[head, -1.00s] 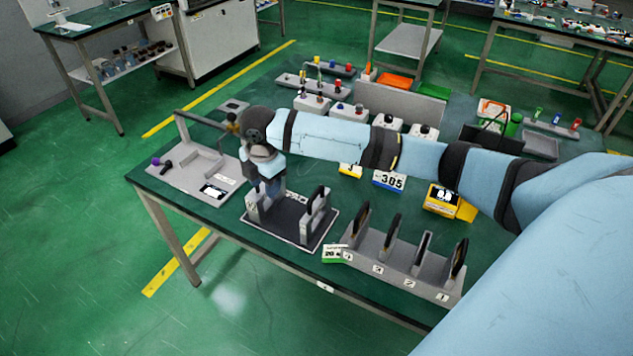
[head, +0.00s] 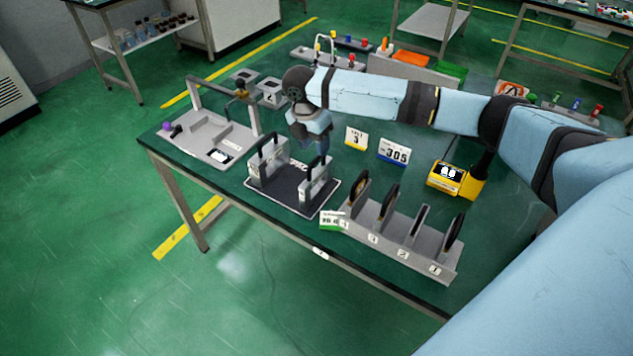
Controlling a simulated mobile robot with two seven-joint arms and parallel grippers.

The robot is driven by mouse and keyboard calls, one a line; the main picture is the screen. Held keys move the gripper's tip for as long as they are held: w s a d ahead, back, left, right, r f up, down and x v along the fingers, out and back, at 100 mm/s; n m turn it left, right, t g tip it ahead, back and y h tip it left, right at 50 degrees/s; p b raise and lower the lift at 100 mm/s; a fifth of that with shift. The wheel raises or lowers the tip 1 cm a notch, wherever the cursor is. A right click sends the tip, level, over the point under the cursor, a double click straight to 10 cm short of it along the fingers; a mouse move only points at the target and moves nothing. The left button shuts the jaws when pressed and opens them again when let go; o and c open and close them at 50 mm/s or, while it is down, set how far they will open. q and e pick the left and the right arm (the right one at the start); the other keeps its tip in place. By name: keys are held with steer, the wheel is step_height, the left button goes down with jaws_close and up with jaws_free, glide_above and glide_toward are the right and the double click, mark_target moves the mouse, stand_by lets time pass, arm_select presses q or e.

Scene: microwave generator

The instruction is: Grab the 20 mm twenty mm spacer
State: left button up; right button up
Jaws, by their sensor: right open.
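A green and white card reading "20" and a partly legible unit (head: 333,220) stands by the right front corner of a dark tray (head: 292,196). Two pale grey blocks with black upright handles stand on this tray, a left one (head: 262,172) and a right one (head: 314,189). I cannot tell which piece is the 20 mm spacer. My right gripper (head: 312,148) points down, open and empty, above the back of the tray between the two blocks. Its fingertips are partly hard to make out. My left gripper is not in view.
A grey rack with several upright black-edged plates (head: 402,236) stands to the right of the tray. A grey fixture (head: 205,145) is on the left. A "305" card (head: 393,152) and a yellow device (head: 448,179) stand behind. My right arm crosses the back of the table.

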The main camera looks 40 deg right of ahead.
mark_target(316, 158)
steer(key=f, duration=0.5)
steer(key=shift+s+f, duration=0.15)
steer(key=shift+s, duration=0.25)
jaws_close()
stand_by(1.0)
